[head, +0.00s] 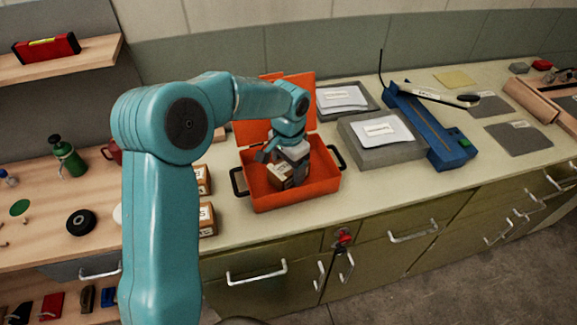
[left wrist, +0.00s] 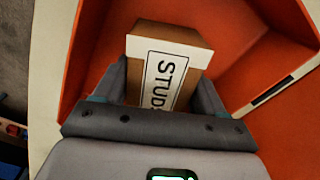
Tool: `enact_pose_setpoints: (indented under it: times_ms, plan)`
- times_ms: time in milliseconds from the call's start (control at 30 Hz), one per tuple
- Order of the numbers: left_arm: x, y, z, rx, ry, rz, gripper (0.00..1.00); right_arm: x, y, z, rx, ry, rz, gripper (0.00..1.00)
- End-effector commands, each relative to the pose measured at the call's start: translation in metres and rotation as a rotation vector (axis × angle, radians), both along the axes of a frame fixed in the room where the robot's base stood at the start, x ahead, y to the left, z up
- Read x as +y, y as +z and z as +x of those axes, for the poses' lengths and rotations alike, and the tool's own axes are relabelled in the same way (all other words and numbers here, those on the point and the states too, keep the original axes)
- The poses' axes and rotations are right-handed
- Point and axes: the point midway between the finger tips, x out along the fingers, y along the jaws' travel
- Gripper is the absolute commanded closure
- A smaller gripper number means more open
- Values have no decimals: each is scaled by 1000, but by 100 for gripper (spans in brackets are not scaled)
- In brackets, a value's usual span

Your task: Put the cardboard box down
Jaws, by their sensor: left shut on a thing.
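A small brown cardboard box (head: 279,174) is inside an open orange toolbox (head: 300,196) on the worktop. In the left wrist view the box (left wrist: 186,50) shows a white label reading "STUD", partly cut off by my gripper. My left gripper (head: 280,165) reaches down into the toolbox and is shut on the box. In the left wrist view the fingers (left wrist: 160,92) lie on both sides of it. Orange toolbox walls and floor (left wrist: 275,125) surround it. I cannot tell whether the box touches the toolbox floor. My right gripper is not in view.
Two more labelled cardboard boxes (head: 207,219) stand left of the toolbox, partly behind my arm. Grey blocks with white papers (head: 382,150) and a blue tool (head: 430,125) lie to the right. A green bottle (head: 68,157) and a black roll (head: 80,221) are at left.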

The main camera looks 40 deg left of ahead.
Motion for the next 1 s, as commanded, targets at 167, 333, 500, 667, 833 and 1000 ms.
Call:
enact_pose_setpoints:
  times_ms: [167, 333, 500, 667, 833, 1000]
  plan:
    - [0, -3, 0, 0, 0, 0, 4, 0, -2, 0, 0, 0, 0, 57]
    - [0, -2, 0, 1, 0, 0, 4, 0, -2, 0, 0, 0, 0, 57]
    - [0, 5, 0, 0, 0, 0, 4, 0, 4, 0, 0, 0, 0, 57]
    - [0, 30, 1, -5, 0, 1, 4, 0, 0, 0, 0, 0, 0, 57]
    - [0, 71, 1, -5, 0, 1, 4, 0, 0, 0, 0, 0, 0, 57]
    - [0, 104, 1, -3, 0, 0, 4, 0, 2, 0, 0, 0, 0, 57]
